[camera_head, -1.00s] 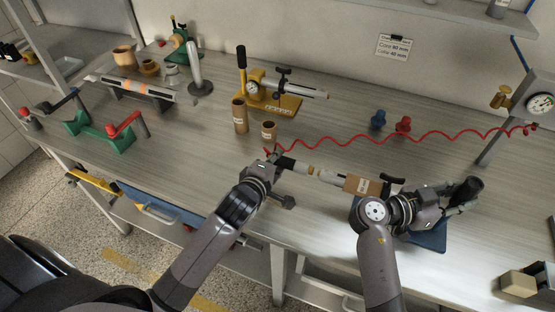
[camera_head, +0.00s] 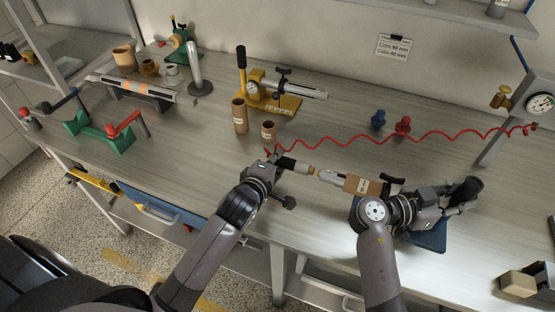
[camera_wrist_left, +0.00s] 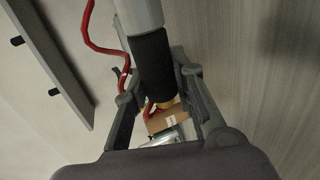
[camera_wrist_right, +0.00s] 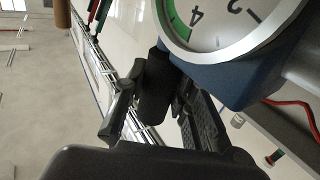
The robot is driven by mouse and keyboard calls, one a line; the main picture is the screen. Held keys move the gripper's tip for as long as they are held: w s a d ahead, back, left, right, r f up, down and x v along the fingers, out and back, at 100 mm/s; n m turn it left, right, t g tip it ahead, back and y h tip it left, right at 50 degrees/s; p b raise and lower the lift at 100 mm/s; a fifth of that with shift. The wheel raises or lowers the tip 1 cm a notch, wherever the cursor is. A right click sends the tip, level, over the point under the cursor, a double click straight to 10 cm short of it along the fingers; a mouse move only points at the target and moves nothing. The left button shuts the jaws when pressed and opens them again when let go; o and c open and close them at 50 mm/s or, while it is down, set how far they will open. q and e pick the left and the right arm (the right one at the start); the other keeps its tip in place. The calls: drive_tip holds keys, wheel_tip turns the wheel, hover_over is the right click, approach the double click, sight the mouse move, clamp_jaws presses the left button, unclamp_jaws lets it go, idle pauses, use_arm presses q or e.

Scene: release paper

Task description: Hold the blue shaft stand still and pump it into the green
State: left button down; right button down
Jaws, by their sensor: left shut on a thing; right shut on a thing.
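My left gripper (camera_head: 276,160) is shut on the black grip (camera_head: 287,163) at the left end of a pale shaft. The grip also shows between the fingers in the left wrist view (camera_wrist_left: 152,68). A brown core (camera_head: 362,186) with a white label sits around the shaft near its right end. The blue stand (camera_head: 432,238) is on the table at the right, partly hidden by my right arm. My right gripper (camera_head: 452,198) is shut on a black handle (camera_wrist_right: 152,92). Beside that handle, the right wrist view shows a round gauge (camera_wrist_right: 215,25) with a green band on a blue body (camera_wrist_right: 235,80).
A coiled red hose (camera_head: 440,140) crosses the table to a gauge post (camera_head: 505,130). A green stand (camera_head: 100,135) is at the left. The table front between the arms is clear.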

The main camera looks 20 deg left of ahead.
use_arm(q)
drive_tip(key=shift+d, duration=0.9)
idle(0.4)
drive_tip(key=shift+d+r, duration=0.1)
drive_tip(key=shift+d, duration=0.1)
use_arm(e)
drive_tip(key=shift+a, duration=0.2)
idle(2.5)
idle(1.1)
use_arm(q)
drive_tip(key=shift+a, duration=2.8)
use_arm(e)
drive_tip(key=shift+d, duration=0.15)
drive_tip(key=c, duration=1.8)
unclamp_jaws()
drive_tip(key=shift+r, duration=0.15)
drive_tip(key=o, duration=0.5)
drive_tip(key=shift+o, duration=0.3)
drive_tip(key=shift+f, duration=0.25)
use_arm(q)
drive_tip(key=shift+f, duration=0.2)
use_arm(e)
drive_tip(key=shift+d, duration=0.1)
